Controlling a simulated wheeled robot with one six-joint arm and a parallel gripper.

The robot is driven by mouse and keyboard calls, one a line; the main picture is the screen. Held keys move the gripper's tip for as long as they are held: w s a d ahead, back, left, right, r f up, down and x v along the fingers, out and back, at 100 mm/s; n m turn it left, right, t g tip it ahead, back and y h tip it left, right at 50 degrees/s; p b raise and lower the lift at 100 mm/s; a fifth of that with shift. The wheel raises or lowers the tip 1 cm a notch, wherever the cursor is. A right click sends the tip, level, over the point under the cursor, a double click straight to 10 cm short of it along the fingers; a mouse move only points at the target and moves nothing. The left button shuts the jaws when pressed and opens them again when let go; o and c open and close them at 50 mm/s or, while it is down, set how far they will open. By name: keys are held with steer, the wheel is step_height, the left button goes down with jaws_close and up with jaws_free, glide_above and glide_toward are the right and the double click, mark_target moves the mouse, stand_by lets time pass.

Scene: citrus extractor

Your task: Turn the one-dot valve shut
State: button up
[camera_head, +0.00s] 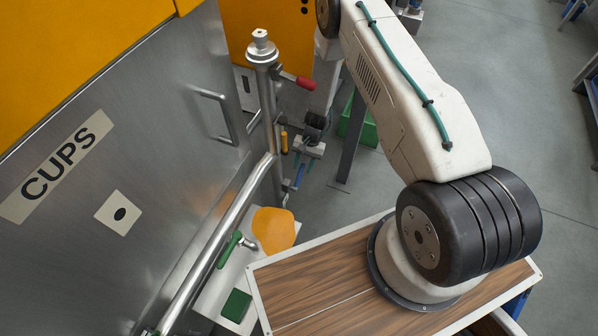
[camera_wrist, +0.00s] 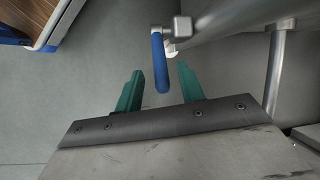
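In the wrist view a blue lever handle (camera_wrist: 160,62) hangs from a metal valve body (camera_wrist: 180,27) on a steel pipe. My gripper (camera_wrist: 160,70) is open, its two green fingers apart on either side of the blue handle's lower end; contact cannot be told. No dot mark shows in this view. In the head view a plate with one black dot (camera_head: 120,213) is on the steel panel below the CUPS sign. A red-handled valve (camera_head: 296,79) is on the upright pipe and a green-handled valve (camera_head: 229,249) is lower down.
The steel panel (camera_head: 190,130) and a slanting pipe (camera_head: 215,245) bound the left side. A wood-topped surface (camera_head: 320,285) is in front, with an orange pad (camera_head: 272,229) and green block (camera_head: 236,305) beside it. Open grey floor (camera_head: 500,110) lies to the right.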

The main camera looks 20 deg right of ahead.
mark_target(299, 178)
steer(key=shift+x, duration=1.9)
